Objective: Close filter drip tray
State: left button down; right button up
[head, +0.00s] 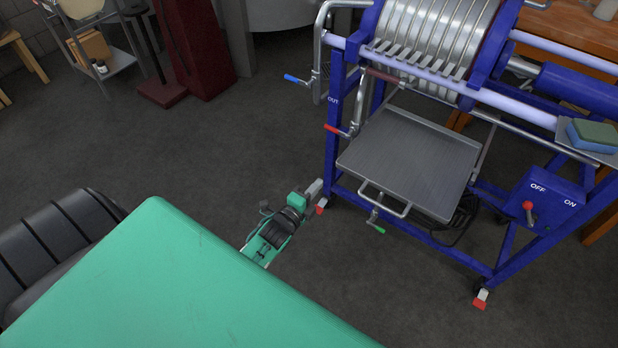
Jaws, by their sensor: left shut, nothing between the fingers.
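The filter drip tray (408,160) is a flat grey metal tray under the plate pack of the blue filter frame. It sticks out toward me past the frame's lower rail. Its bar handle (386,200) is on the near edge. My left gripper (316,188) is shut and empty, low beside the frame's left front leg. It is left of the tray and its handle, apart from both. Whether it touches the leg I cannot tell. My right gripper is not in view.
A green-tipped valve (376,228) hangs below the tray handle. A red-handled valve (343,130) is at the tray's left back. A switch box (545,201) is on the right. Red-tipped feet (481,299) stand on the floor. Dark floor (200,150) left of the frame is clear.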

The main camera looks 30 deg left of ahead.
aim_at(354, 145)
pick_arm(q)
jog(key=w, duration=0.7)
jog(key=shift+w+d, duration=0.15)
jog(key=shift+w, duration=0.4)
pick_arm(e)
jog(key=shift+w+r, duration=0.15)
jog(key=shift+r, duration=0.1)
pick_arm(q)
jog(key=shift+w+f, duration=0.1)
jog(key=shift+w, duration=0.15)
jog(key=w+b, duration=0.2)
jog(key=w, duration=0.2)
jog(key=w+b, duration=0.3)
jog(key=w, duration=0.2)
jog(key=w+b, duration=0.2)
jog(key=w, duration=0.2)
jog(key=shift+w+d, duration=0.25)
jog(key=shift+w, duration=0.45)
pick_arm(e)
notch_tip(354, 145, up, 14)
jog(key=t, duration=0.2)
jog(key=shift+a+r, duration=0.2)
